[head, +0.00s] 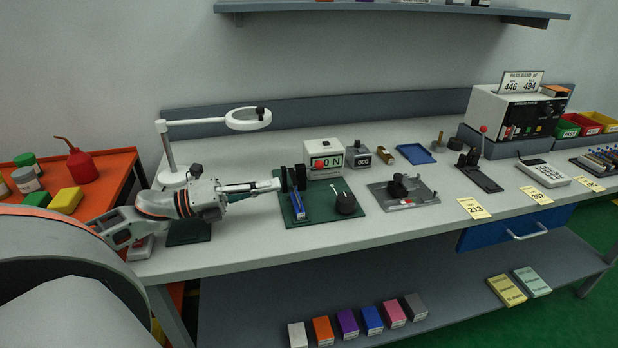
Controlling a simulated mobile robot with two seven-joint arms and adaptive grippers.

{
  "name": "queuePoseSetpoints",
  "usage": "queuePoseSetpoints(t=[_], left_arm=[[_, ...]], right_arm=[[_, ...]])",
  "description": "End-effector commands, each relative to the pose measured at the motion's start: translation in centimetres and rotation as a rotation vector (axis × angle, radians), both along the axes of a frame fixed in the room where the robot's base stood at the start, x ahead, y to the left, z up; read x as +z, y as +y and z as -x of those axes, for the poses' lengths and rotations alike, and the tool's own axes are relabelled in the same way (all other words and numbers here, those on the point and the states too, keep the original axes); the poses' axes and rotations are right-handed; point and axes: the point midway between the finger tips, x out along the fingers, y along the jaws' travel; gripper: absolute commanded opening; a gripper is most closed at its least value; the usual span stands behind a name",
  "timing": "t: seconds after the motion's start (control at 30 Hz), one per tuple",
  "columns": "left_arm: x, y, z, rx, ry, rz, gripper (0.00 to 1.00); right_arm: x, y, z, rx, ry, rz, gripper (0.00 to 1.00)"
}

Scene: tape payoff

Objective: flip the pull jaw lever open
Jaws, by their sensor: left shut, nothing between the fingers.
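A green base plate (325,214) on the bench carries the pull tester parts. Two dark upright blocks (301,177), which look like the jaw, stand at its back left. A blue part (298,206) lies in front of them. A round black piece with a thin pale stick (346,204) sits at the plate's right. The jaw lever is too small to make out for certain. My left gripper (276,184) is shut and empty, reaching in from the left. Its tips are at the left side of the dark blocks; I cannot tell whether they touch. My right gripper is not in view.
A force display (326,160) stands behind the plate, with a small counter (358,157) beside it. A grey fixture plate (410,198) lies to the right. A magnifier lamp (248,119) arches behind my left arm. The bench front is mostly bare.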

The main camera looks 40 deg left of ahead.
Motion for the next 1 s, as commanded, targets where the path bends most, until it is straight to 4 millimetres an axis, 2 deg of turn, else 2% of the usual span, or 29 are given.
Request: queuePoseSetpoints(t=[0.33, 0.6, 1.0], left_arm=[[0.3, -2.7, -3.6, -0.003, -0.003, -0.002, 0.00], [0.4, -4.5, -6.2, 0.000, -0.002, -0.001, 0.00], [0.4, -5.7, -7.7, 0.000, 0.000, 0.000, 0.00]], right_arm=[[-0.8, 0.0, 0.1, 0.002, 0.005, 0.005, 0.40], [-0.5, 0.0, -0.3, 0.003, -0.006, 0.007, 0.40], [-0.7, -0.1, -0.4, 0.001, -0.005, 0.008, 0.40]])
